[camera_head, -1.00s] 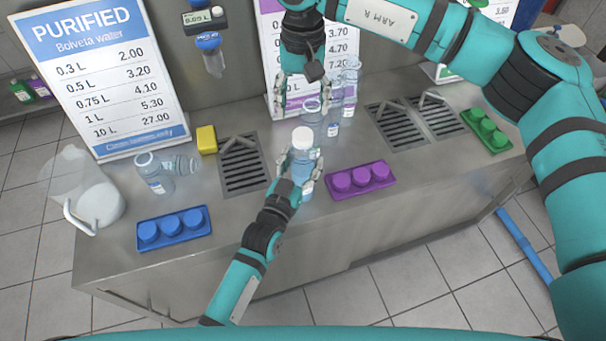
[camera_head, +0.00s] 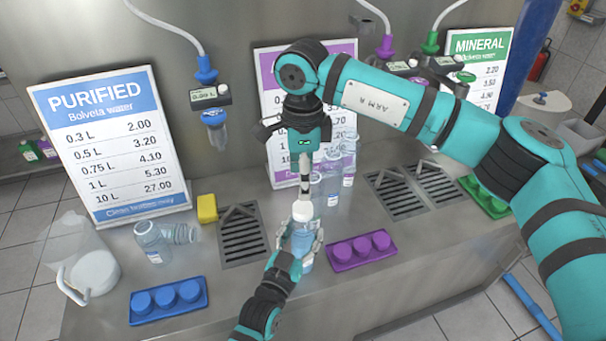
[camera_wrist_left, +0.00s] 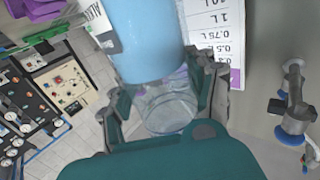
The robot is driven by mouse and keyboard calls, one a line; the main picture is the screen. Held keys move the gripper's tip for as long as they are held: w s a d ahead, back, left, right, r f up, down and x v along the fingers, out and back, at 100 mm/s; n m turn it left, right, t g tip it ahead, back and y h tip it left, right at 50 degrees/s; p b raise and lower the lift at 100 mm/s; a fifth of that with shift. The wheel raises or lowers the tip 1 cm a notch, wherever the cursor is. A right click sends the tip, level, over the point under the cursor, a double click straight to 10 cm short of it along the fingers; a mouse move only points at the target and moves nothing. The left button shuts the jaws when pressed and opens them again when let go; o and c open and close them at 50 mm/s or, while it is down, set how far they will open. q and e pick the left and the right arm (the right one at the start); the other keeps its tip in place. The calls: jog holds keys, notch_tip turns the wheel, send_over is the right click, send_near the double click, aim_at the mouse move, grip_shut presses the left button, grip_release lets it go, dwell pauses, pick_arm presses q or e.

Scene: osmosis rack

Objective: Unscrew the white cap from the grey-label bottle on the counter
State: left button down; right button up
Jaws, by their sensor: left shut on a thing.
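The bottle (camera_head: 303,240) is blue, upright and topped by a white cap (camera_head: 302,212), at the front edge of the counter (camera_head: 385,275). My left gripper (camera_head: 300,246) is shut around its body from the front. The cap is outside that view. My right gripper (camera_head: 305,192) points down from above, its fingertips at or just over the cap. Its fingers overlap in a narrow column, so I cannot tell their opening or contact.
Several clear bottles (camera_head: 332,186) stand just behind. A purple cap tray (camera_head: 361,250) is at right, a blue one (camera_head: 168,300) at left. Two other bottles (camera_head: 153,242), a yellow sponge (camera_head: 207,208) and a jug (camera_head: 93,278) are farther left. Drain grates (camera_head: 244,236) are in the counter.

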aim_at(303, 206)
jog(key=m, duration=0.4)
jog(key=shift+m, duration=0.3)
jog(key=m, duration=0.8)
jog(key=shift+m, duration=0.4)
jog(key=m, duration=1.2)
jog(key=shift+m, duration=0.4)
jog(key=m, duration=0.6)
jog(key=shift+m, duration=0.4)
jog(key=shift+f, duration=4)
